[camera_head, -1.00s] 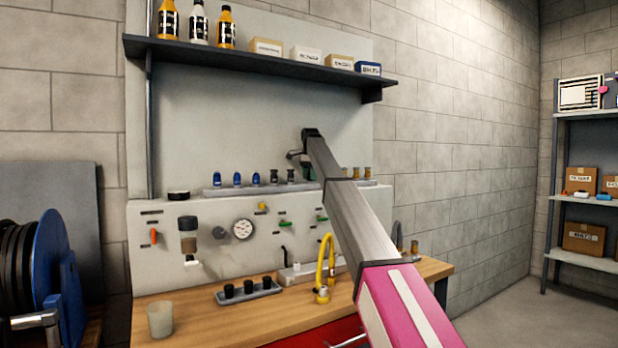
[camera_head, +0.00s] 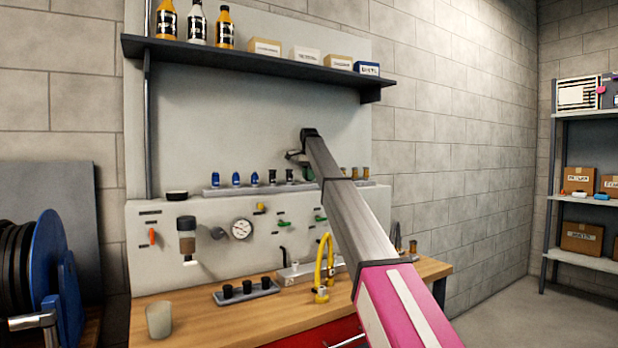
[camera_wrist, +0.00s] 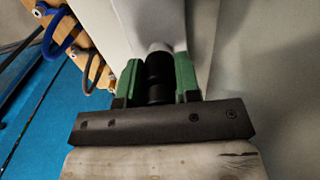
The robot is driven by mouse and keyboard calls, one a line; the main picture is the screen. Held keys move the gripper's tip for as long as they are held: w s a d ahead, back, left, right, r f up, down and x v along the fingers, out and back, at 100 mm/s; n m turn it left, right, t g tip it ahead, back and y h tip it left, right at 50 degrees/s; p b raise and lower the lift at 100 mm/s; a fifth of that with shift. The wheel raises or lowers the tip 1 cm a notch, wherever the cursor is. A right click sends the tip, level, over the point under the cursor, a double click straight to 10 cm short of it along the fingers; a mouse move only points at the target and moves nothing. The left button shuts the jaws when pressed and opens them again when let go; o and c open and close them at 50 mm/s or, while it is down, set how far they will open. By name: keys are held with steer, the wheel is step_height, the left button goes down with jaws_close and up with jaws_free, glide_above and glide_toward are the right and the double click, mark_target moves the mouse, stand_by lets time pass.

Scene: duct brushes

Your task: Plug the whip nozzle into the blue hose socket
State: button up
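My gripper (camera_head: 300,156) is at the ledge above the panel, partly hidden behind my own arm in the head view. In the wrist view its two green fingers (camera_wrist: 159,80) sit against both sides of a black, ribbed nozzle (camera_wrist: 158,82) with a paler grey end. I cannot tell whether the nozzle touches the ledge or its rack. A blue hose (camera_wrist: 52,38) loops at the upper left of the wrist view, by a wooden surface with pale round fittings. Its socket is not clear in the head view.
A rack (camera_head: 228,189) with blue and dark nozzles lies on the ledge beside my gripper. A shelf (camera_head: 265,60) with bottles and boxes is above. On the wooden bench (camera_head: 200,318) are a yellow hose (camera_head: 325,258), a tray (camera_head: 250,297) with black cups and a clear cup (camera_head: 159,320).

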jaws_close()
steer(key=shift+r, duration=0.15)
steer(key=shift+r, duration=2.8)
